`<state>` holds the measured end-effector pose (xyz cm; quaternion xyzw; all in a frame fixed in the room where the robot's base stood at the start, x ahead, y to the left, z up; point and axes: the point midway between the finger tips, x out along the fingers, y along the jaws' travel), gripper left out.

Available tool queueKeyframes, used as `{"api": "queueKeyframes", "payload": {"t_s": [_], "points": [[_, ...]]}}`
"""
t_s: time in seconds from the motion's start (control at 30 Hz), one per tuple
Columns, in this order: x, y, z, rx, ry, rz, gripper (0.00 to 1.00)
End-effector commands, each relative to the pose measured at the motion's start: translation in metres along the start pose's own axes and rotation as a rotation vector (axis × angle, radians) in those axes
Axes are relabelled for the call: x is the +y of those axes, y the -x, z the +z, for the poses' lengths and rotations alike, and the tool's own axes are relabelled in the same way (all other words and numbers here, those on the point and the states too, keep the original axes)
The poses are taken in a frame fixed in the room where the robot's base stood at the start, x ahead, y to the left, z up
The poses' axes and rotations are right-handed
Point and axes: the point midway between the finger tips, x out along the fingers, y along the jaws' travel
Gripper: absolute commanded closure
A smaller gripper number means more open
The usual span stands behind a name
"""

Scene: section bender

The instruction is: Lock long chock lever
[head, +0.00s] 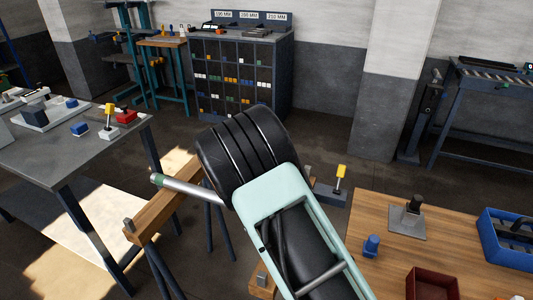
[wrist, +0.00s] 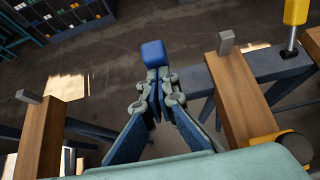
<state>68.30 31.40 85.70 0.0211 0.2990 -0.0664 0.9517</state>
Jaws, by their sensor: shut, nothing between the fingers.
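My gripper (wrist: 158,76) is shut, and I see nothing held between its fingers. A blue block-shaped piece (wrist: 153,53) shows right at the fingertips; I cannot tell if they touch it. A lever with a yellow handle (wrist: 295,12) on a thin rod stands on a dark metal beam at the upper right of the wrist view, apart from the gripper. A yellow-handled lever (head: 340,172) also stands upright right of my arm in the head view. I cannot tell which lever is the long chock lever. My arm hides the gripper in the head view.
Wooden beams (wrist: 238,85) with upright metal pegs lie on either side of the gripper. A silver pipe (head: 185,188) reaches out left of my arm. A wooden table (head: 385,255) with a blue bin (head: 505,242) is at right. A grey table (head: 60,150) is at left.

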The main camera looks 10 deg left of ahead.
Motion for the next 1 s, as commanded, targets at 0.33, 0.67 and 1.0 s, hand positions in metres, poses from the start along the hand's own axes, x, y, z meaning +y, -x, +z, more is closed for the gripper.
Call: {"api": "queueKeyframes", "payload": {"t_s": [0.33, 0.67, 1.0], "points": [[-0.003, -0.004, 0.022, 0.119, -0.004, -0.004, 1.00], [-0.001, -0.013, 0.031, 0.203, 0.000, -0.003, 1.00], [-0.001, -0.029, 0.042, 0.200, -0.002, -0.001, 1.00]]}}
